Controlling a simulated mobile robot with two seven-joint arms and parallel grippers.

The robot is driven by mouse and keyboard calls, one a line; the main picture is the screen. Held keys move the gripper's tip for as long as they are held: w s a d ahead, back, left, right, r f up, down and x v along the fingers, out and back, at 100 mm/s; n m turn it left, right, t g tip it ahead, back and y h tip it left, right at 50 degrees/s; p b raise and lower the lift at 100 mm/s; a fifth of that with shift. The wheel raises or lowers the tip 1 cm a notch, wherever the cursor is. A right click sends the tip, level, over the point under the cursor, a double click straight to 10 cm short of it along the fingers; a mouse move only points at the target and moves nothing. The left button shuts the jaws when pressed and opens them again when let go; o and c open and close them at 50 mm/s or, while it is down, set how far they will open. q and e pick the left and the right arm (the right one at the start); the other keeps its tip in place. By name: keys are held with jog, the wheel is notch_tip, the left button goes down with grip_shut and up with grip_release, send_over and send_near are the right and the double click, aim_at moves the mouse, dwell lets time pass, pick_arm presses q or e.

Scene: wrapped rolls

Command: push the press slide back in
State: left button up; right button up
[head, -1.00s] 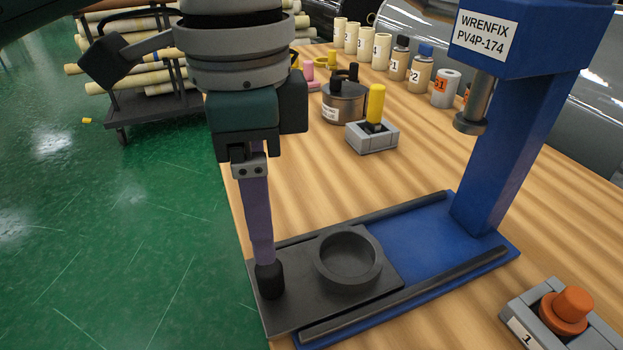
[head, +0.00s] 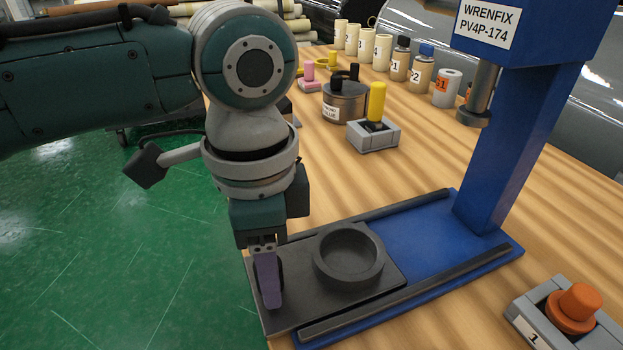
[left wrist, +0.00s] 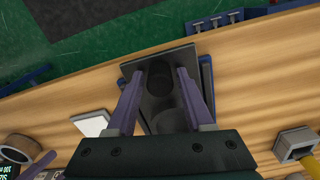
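The press (head: 510,150) is blue, with a label reading WRENFIX PV4P-174. Its dark slide (head: 318,305) bears a round cup (head: 349,255) and sits out at the left end of the rails, away from under the ram (head: 478,100). My left gripper (head: 269,298) is low over the slide's outer end. In the left wrist view its two purple fingers (left wrist: 160,74) are apart, with the slide's dark knob (left wrist: 160,68) showing between them. In the head view the near finger hides most of the knob.
A grey box with an orange button (head: 574,308) stands at the front right. A box with a yellow lever (head: 376,108), a pot (head: 344,101) and several bottles and rolls stand farther back. The blue base (head: 430,236) between slide and column is clear.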

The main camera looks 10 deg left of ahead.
pick_arm(q)
grip_shut()
dwell(1.1)
